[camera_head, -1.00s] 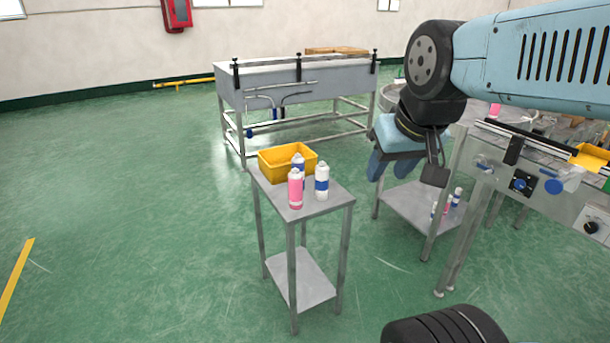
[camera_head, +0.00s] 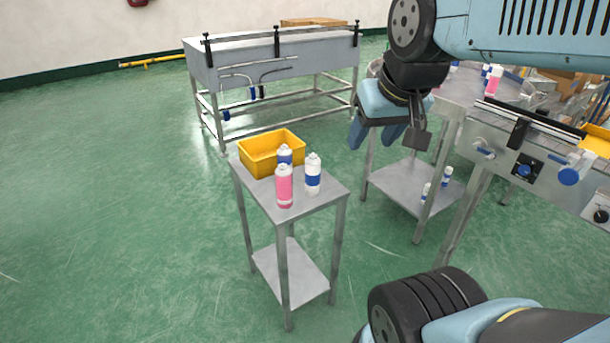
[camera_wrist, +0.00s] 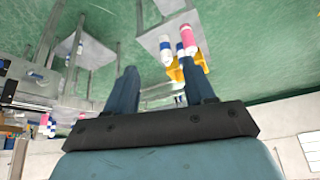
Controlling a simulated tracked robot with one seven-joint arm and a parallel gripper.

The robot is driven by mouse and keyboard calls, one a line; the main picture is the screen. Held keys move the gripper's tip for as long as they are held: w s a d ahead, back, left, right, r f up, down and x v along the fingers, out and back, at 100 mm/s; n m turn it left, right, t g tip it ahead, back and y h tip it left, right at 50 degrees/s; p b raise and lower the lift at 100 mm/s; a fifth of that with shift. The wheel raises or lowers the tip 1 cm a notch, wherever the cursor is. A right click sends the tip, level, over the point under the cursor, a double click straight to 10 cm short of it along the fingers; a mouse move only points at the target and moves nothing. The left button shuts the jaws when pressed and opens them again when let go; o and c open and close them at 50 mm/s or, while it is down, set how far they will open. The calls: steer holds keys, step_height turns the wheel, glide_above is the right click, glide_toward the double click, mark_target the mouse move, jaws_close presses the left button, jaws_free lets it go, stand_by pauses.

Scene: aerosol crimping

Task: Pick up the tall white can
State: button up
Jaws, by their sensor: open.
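A white can with a blue band (camera_head: 313,174) stands upright on the small grey side table (camera_head: 322,199), right of a pink can (camera_head: 284,188). A second white-and-blue can (camera_head: 285,154) stands behind the pink one, partly hidden by it. I cannot tell for sure which white can is taller. My gripper (camera_head: 373,133) is open and empty, in the air right of the side table and apart from the cans. In the wrist view, the cans, including a white one (camera_wrist: 166,50), show beyond my open fingers (camera_wrist: 158,66).
A yellow bin (camera_head: 245,158) sits at the back of the side table, close behind the cans. A steel workbench (camera_head: 200,68) stands behind. Another table with a lower shelf (camera_head: 395,183) holding small cans is to the right. Green floor is clear at left.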

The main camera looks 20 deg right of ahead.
steer(key=o, duration=0.5)
steer(key=w+m, duration=0.2)
steer(key=w+f+m+y, duration=0.1)
steer(key=w+m, duration=0.1)
steer(key=w+m+y, duration=0.1)
steer(key=w+m, duration=0.1)
steer(key=shift+w+f+g, duration=0.25)
steer(key=shift+w+g, duration=0.05)
steer(key=shift+g, duration=0.1)
steer(key=shift+o, duration=0.2)
steer(key=m+h, duration=0.1)
steer(key=m, duration=2.7)
glide_toward(315, 160)
steer(key=x, duration=0.7)
steer(key=shift+w+f, duration=0.15)
steer(key=shift+w, duration=0.3)
steer(key=shift+s+x, duration=0.15)
steer(key=shift+x, duration=1)
steer(key=shift+s+x, duration=0.15)
steer(key=shift+x, duration=1.8)
